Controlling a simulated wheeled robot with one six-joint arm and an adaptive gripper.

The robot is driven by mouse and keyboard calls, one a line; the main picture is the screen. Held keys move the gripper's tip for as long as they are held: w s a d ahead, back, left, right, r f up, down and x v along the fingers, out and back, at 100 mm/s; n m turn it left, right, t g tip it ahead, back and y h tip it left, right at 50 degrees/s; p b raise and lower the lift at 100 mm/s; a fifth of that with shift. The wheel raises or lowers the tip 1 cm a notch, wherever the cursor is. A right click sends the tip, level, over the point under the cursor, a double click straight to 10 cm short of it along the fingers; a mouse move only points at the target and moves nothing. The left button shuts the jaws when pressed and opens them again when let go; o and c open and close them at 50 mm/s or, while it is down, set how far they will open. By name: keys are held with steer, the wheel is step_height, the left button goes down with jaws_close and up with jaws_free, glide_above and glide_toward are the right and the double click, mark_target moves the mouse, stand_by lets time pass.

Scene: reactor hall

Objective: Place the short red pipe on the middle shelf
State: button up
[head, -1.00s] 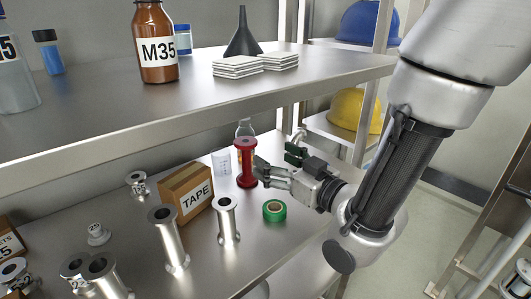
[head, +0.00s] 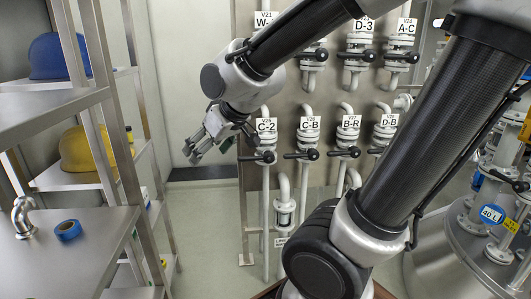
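My gripper (head: 192,154) hangs in the air left of the middle of the head view, in front of the bare wall beside the valve panel. Its fingers point down and to the left. They look parted, with nothing seen between them, though they are small here. The short red pipe is not in view. Part of a metal shelf unit stands at the left.
A blue helmet (head: 58,57) and a yellow helmet (head: 88,150) sit on a rack behind the shelf unit. A panel of labelled valves (head: 310,128) stands ahead. A metal tank (head: 465,255) is at the right. Open floor (head: 207,225) lies between the shelves and panel.

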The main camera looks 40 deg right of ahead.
steer(key=s+d+r+m+g+h, duration=0.1)
steer(key=s+d+m+g+h, duration=0.1)
steer(key=s+d, duration=1)
steer(key=s+m+g, duration=0.1)
steer(key=s, duration=0.2)
steer(key=shift+s+r+m+g+h, duration=0.2)
steer(key=shift+s+m+g+h, duration=0.1)
steer(key=shift+h, duration=0.1)
